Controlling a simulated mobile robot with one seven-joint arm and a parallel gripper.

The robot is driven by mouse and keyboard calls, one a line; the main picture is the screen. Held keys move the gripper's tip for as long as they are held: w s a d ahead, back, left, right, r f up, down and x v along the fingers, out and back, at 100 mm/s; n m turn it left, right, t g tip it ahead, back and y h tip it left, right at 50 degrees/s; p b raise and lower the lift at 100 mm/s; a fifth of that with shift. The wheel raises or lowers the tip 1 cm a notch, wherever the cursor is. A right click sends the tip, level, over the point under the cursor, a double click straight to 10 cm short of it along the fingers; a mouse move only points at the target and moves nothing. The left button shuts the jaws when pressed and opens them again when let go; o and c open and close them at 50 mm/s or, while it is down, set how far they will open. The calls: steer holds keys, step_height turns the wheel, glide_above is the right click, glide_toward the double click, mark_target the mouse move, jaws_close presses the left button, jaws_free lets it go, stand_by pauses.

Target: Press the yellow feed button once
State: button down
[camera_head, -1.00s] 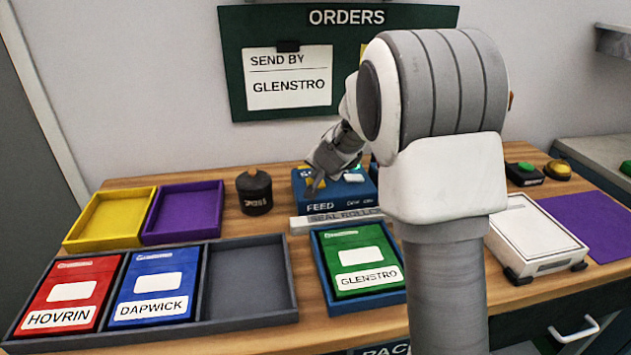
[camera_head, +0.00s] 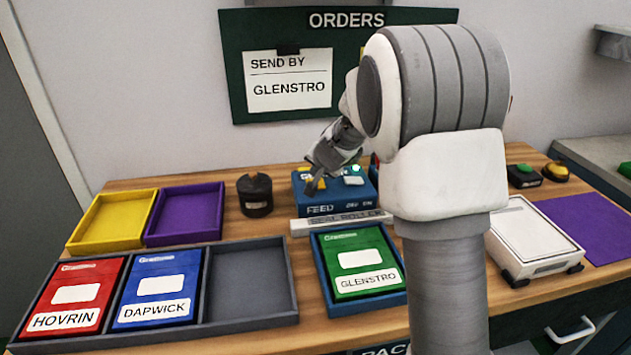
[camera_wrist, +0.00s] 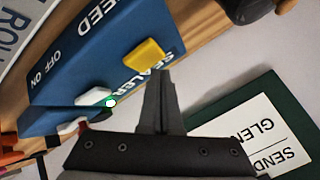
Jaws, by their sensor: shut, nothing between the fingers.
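The blue sealer box (camera_head: 335,206), marked FEED, stands at the back of the bench. In the wrist view, its yellow feed button (camera_wrist: 145,53) is a raised yellow block on the blue top (camera_wrist: 115,35). My gripper (camera_wrist: 160,74) is shut and empty, with its fingertips right at the button's edge. I cannot tell whether they touch it. In the head view, my gripper (camera_head: 311,188) points down over the left part of the box and partly hides the button.
A white OFF/ON switch (camera_wrist: 93,93) and a lit green lamp (camera_wrist: 111,103) sit beside the button. The seal roller bar (camera_head: 340,222) lies in front of the box. A dark round pot (camera_head: 255,194) stands to the left. The orders board (camera_head: 235,60) hangs behind.

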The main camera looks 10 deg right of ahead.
step_height(320, 180, up, 5)
steer(key=p, duration=0.4)
steer(key=shift+r+p, duration=0.1)
steer(key=shift+p, duration=0.25)
